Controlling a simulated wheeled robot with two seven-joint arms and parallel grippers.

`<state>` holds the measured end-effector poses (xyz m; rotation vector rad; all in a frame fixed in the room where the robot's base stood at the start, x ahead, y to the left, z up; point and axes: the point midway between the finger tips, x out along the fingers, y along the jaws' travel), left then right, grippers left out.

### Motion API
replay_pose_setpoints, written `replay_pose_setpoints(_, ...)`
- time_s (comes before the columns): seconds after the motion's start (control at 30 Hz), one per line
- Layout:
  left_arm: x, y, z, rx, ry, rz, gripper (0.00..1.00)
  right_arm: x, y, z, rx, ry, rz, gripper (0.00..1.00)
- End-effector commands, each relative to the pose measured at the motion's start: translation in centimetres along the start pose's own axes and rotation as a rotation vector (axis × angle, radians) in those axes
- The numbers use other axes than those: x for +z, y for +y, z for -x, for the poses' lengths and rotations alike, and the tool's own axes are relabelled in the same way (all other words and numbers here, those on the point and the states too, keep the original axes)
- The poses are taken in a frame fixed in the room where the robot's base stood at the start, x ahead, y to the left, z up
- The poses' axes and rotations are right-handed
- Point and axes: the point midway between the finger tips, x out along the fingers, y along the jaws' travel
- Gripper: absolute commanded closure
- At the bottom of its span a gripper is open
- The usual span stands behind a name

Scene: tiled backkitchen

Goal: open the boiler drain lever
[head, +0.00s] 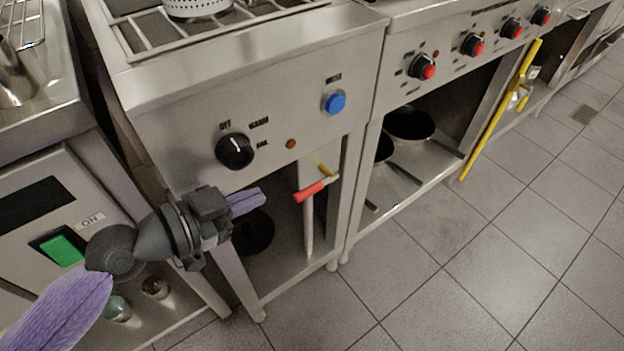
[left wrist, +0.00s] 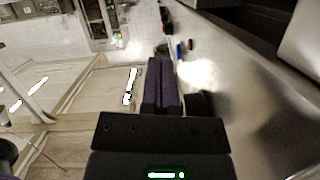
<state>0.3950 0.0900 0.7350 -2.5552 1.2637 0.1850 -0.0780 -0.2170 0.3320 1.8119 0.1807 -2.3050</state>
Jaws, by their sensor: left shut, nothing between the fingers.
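The boiler is a steel unit with a black knob (head: 235,151) and a blue button (head: 334,102) on its front panel. The drain lever (head: 312,190) has a red handle on a brass-coloured valve below the panel, angled down to the left. My left gripper (head: 262,196) is shut and empty, just left of the red handle and apart from it, its fingers pointing right. In the left wrist view the shut purple fingers (left wrist: 161,84) point along the steel front, with the black knob (left wrist: 197,103) beside them. My right gripper is not in view.
Another steel cooker unit with red-centred knobs (head: 423,67) stands to the right, pans (head: 408,123) on its lower shelf. A yellow bar (head: 500,110) stands out before it. A cabinet with a green switch (head: 62,249) is at the left. The tiled floor (head: 450,260) in front is clear.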

Motion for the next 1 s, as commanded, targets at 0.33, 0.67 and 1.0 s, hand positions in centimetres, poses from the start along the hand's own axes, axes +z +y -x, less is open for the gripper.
replay_pose_setpoints(0.33, 0.0, 0.0, -2.4, -0.001, 0.005, 0.002, 1.00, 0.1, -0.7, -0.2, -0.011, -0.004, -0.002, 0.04)
replay_pose_setpoints(0.67, 0.3, 0.1, -9.8, 0.001, 0.003, 0.004, 1.00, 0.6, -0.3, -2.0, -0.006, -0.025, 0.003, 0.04)
replay_pose_setpoints(1.0, 4.1, 0.1, -11.0, 0.000, -0.003, 0.003, 1.00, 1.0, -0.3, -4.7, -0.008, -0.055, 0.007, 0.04)
